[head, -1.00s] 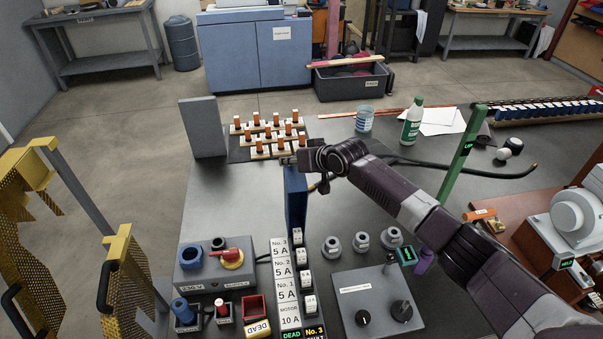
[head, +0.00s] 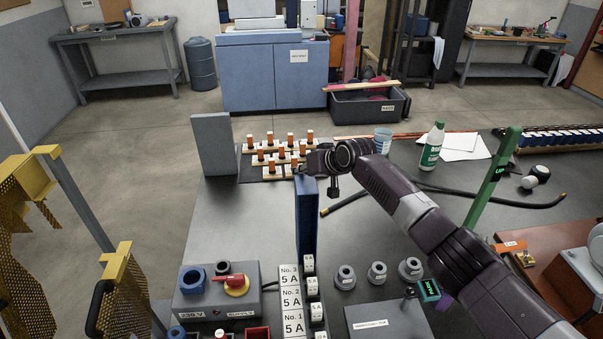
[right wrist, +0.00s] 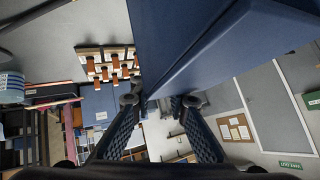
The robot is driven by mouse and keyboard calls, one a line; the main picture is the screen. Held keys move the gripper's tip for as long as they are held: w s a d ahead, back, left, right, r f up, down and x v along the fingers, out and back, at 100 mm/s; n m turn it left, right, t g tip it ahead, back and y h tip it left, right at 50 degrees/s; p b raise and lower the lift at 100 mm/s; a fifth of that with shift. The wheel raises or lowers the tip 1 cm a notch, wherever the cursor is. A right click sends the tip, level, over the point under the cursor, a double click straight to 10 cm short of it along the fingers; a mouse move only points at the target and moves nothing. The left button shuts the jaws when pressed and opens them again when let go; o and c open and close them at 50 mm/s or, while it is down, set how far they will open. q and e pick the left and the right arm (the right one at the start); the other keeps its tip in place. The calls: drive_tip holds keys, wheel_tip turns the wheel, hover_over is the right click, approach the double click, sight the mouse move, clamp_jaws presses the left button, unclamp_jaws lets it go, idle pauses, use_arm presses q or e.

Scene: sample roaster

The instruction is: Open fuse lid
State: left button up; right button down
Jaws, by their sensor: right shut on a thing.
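The blue fuse lid (head: 306,225) stands upright on edge in the middle of the bench, beside the row of white fuses (head: 313,287). My right gripper (head: 308,170) is at the top far end of the lid and shut on it. In the right wrist view the blue lid (right wrist: 220,40) runs up from between the two fingertips (right wrist: 160,103). The fuses are exposed in the head view. The gripper hides part of the lid's top corner. My left gripper is not in view.
A grey supply box (head: 218,292) with a red switch sits left of the fuse labels (head: 291,300). Round grey parts (head: 377,272) stand to the right. A board of orange-topped pegs (head: 262,176) is behind. A black cable (head: 480,200) and green post (head: 492,180) are at right.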

drive_tip(key=shift+s+d+f, duration=0.1)
drive_tip(key=shift+s+f, duration=0.15)
drive_tip(key=shift+f, duration=0.3)
drive_tip(key=shift+s+d+f, duration=0.1)
drive_tip(key=shift+s+f, duration=0.1)
drive_tip(key=shift+f, duration=0.3)
drive_tip(key=c, duration=1.8)
unclamp_jaws()
drive_tip(key=shift+d, duration=0.1)
drive_tip(key=shift+r+g, duration=0.1)
drive_tip(key=shift+g, duration=0.2)
drive_tip(key=shift+s+d+r, duration=0.15)
drive_tip(key=shift+s+r, duration=0.2)
drive_tip(key=shift+r, duration=0.2)
drive_tip(key=v, duration=1.1)
drive_tip(key=shift+w, duration=0.15)
